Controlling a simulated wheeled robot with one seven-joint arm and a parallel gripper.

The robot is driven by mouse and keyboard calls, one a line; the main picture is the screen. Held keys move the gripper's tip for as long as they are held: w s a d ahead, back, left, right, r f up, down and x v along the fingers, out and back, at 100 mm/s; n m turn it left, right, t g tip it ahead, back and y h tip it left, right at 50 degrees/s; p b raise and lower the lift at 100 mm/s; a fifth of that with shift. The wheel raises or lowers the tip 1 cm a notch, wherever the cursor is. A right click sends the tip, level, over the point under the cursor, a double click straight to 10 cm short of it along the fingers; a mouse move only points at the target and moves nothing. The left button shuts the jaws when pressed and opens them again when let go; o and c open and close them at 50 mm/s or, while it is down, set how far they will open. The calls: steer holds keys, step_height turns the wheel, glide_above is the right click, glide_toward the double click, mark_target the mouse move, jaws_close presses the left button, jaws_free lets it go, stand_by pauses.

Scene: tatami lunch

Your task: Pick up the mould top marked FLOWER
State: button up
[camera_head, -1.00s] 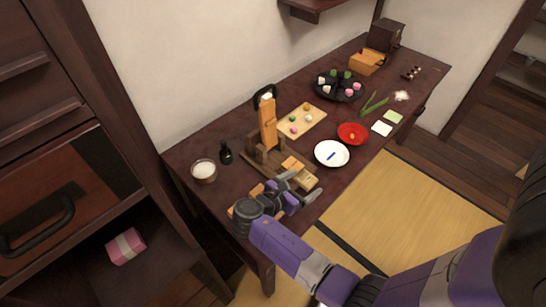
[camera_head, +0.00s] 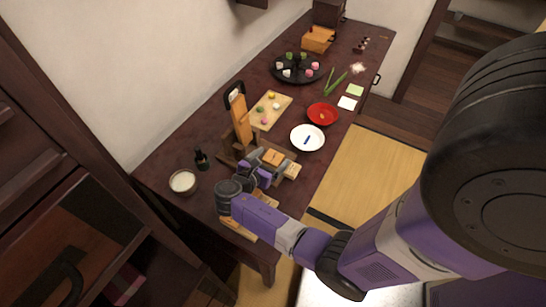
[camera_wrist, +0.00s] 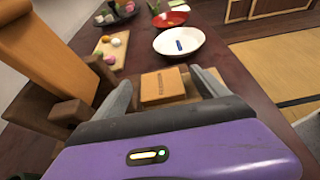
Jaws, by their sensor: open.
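A small orange wooden block with a faint dark mark (camera_wrist: 163,86) lies between my finger tips in the wrist view; the mark is too small to read, so I cannot tell if it says FLOWER. It also shows in the head view (camera_head: 273,157), on the wooden stand. My gripper (camera_head: 264,164) is open around this block, one grey finger on each side; it also shows in the wrist view (camera_wrist: 161,82). I cannot tell whether the fingers touch it. Another pale block (camera_head: 291,171) lies just in front. More orange wood shows beside and below my wrist, partly hidden.
An upright orange paddle (camera_head: 241,123) stands close behind my gripper. A white plate (camera_head: 310,142), a red bowl (camera_head: 322,105) and a board with coloured balls (camera_head: 281,117) lie beyond.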

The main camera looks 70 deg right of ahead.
steer(key=shift+x, duration=0.8)
steer(key=shift+c, duration=0.4)
steer(key=c, duration=1.3)
steer(key=shift+c, duration=0.2)
